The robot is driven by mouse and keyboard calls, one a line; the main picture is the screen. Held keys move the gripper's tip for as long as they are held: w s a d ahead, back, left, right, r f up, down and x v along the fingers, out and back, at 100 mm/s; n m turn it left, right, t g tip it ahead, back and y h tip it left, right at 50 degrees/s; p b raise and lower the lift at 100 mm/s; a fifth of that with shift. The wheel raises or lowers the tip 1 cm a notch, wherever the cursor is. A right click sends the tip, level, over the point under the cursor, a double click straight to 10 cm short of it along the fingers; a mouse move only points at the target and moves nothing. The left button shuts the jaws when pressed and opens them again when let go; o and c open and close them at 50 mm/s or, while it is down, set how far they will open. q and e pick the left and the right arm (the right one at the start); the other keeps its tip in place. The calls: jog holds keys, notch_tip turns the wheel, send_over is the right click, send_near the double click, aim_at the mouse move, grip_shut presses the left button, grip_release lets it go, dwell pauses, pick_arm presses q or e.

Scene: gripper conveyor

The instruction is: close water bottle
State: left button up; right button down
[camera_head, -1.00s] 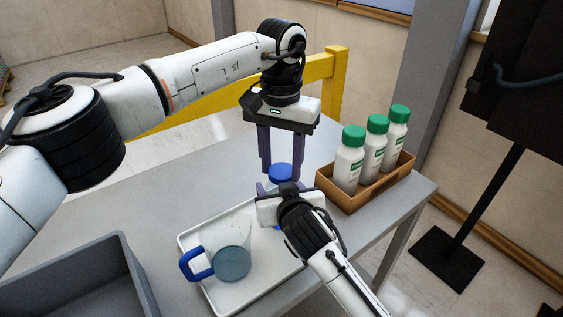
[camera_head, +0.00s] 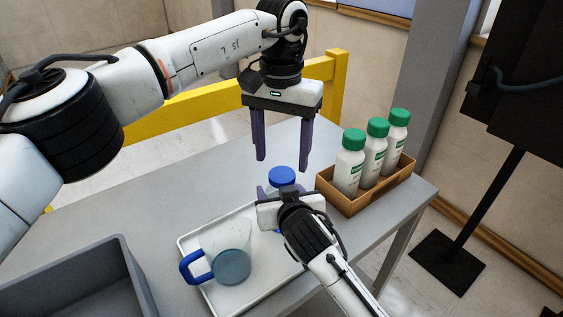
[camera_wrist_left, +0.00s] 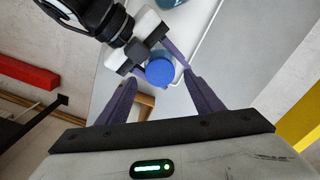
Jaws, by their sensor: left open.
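The water bottle has a blue cap (camera_head: 282,176) on its top and stands upright at the far right of the white tray; most of its body is hidden behind my right gripper. My left gripper (camera_head: 283,166) is open and empty, pointing down above and behind the bottle. In the left wrist view the blue cap (camera_wrist_left: 160,72) shows beyond my open left fingers (camera_wrist_left: 160,90), not touched by them. My right gripper (camera_head: 268,193) is at the bottle's body, with its fingers on either side; the contact is mostly hidden.
A clear jug with a blue handle (camera_head: 232,264) stands on the white tray (camera_head: 190,240). A brown box (camera_head: 345,204) with several green-capped white bottles (camera_head: 374,150) is at the right. A grey bin (camera_head: 130,275) is at the front left. The table's left middle is clear.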

pick_arm(q)
jog(key=shift+r, duration=0.4)
jog(key=shift+c, duration=0.3)
